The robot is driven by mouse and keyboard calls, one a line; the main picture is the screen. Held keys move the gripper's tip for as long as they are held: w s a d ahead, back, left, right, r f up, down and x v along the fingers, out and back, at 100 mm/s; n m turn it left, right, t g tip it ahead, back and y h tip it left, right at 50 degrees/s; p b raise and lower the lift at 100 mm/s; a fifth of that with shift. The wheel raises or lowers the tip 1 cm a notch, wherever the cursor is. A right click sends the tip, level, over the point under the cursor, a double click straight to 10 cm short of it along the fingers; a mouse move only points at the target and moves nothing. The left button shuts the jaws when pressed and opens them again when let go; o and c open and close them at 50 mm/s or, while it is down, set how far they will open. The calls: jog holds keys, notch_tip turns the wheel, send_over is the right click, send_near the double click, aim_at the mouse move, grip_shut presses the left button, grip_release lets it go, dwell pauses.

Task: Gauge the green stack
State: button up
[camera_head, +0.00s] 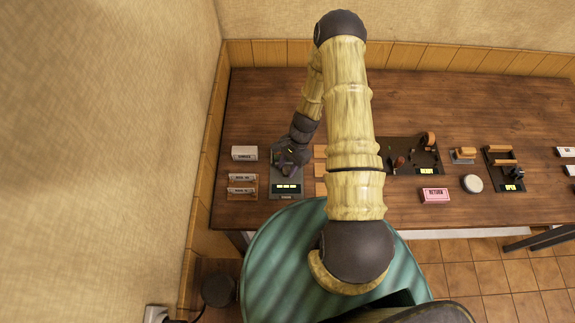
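My gripper (288,160) points down over the dark grey device (286,190) at the left of the table. The device has a black panel with small light marks on its front part. The fingers are small and dark against the device, so I cannot tell whether they are open or shut, or whether they hold anything. I cannot make out a green stack; whatever lies under the gripper is largely hidden by it, and my arm covers part of the table's middle.
Labelled white blocks (244,153) stand left of the device, small wooden blocks (320,170) right of it. The table's back (450,105) is clear.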

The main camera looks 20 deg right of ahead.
jog(key=shift+w+d, duration=0.1)
grip_shut()
jog(key=shift+w+d+f+b, duration=0.15)
jog(key=shift+w+d+b, duration=0.05)
jog(key=shift+w+b, duration=0.4)
grip_release()
jog(key=shift+r, duration=0.2)
jog(key=b+v, duration=0.4)
jog(key=v, duration=1.3)
jog(key=shift+d+r, duration=0.1)
